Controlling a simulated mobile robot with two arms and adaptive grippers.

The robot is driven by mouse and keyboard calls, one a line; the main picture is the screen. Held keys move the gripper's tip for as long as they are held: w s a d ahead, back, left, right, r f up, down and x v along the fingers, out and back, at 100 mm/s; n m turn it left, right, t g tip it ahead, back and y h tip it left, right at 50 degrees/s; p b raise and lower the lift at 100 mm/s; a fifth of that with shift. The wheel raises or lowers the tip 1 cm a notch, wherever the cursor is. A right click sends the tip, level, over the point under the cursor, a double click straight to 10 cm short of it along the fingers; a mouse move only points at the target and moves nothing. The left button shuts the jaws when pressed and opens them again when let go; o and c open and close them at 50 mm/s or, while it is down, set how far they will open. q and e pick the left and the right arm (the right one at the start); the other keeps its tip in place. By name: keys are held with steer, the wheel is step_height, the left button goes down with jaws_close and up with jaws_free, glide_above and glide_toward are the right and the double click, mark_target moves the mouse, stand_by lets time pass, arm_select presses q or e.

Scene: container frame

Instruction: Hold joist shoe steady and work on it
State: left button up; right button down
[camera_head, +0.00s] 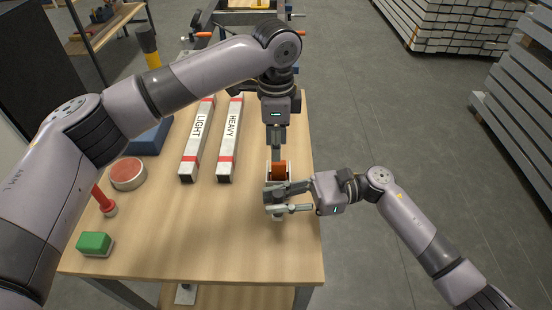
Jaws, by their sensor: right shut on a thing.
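The joist shoe (290,168) appears as a small pale metal bracket near the table's right edge, with an orange-brown part (279,170) inside it. My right gripper (277,197) reaches in from the right and is shut on the joist shoe, hiding much of its near part. My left gripper (277,152) points down from above, right at the far end of the shoe and the orange-brown part. Its fingers look narrow from here, and I cannot tell whether they are open or touching anything.
On the wooden table (215,240) lie two bars, LIGHT (197,140) and HEAVY (230,140). At left are a round red-topped tin (128,174), a red-handled tool (104,200) and a green block (95,243). The table's front middle is clear. Metal stacks (450,25) stand beyond.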

arm_select(q)
steer(key=shift+r, duration=2.4)
arm_select(e)
steer(key=shift+s, duration=0.1)
steer(key=c, duration=1.4)
jaws_free()
